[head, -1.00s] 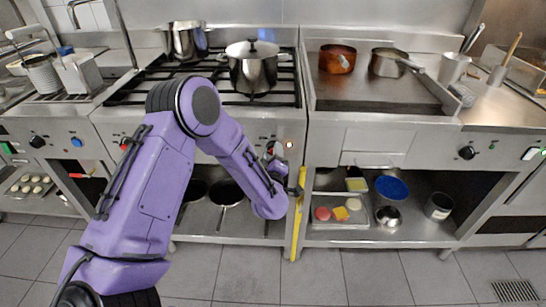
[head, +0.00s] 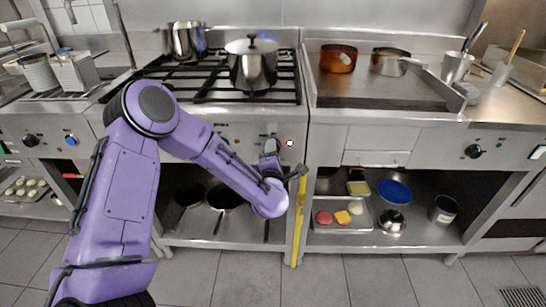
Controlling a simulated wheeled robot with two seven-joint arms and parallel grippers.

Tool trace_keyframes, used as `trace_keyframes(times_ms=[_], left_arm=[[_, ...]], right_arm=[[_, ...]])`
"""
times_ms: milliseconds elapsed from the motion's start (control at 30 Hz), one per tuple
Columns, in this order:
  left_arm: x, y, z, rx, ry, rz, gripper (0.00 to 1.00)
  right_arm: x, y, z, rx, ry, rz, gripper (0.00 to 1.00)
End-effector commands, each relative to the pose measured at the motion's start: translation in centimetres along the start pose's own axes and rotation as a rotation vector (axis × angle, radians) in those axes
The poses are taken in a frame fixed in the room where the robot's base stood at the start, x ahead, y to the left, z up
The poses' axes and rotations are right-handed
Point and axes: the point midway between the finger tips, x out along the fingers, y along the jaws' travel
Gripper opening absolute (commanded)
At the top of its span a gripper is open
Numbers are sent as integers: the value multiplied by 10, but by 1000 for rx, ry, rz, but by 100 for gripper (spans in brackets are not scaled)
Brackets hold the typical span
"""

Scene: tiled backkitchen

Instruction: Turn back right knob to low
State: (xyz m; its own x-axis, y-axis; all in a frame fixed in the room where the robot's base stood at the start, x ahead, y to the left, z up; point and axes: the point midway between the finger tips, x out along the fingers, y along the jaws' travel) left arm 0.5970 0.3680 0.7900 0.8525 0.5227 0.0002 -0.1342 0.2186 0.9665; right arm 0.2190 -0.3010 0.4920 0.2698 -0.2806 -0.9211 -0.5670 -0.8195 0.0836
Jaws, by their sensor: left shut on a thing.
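The gas stove front panel (head: 225,135) carries a row of controls. My left gripper (head: 271,148) is at the right end of this panel, shut on a control knob there. The gripper and wrist hide most of the knob, so its pointer setting cannot be read. A small indicator light (head: 290,143) glows just right of the gripper. My left arm reaches in from the left across the stove front. My right gripper is not in view.
A lidded pot (head: 252,68) and an open pot (head: 184,42) stand on the burner grates. Right of the stove is a griddle (head: 380,92) with a copper pan (head: 338,58) and a saucepan (head: 389,62). A yellow vertical bar (head: 298,225) stands close to my wrist.

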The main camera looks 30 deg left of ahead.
Motion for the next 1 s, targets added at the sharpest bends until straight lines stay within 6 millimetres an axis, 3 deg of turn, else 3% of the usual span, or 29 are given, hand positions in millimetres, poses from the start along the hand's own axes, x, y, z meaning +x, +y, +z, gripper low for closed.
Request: trace_keyframes(times_ms=[400, 967, 1000], left_arm=[[-1, -3, -1, -186, 1, -4, 13], [-1, -2, 0, -214, 1, -4, 13], [-1, -2, -1, -214, 1, -4, 54]], right_arm=[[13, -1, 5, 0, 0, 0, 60], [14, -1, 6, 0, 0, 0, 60], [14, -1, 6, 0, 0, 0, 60]])
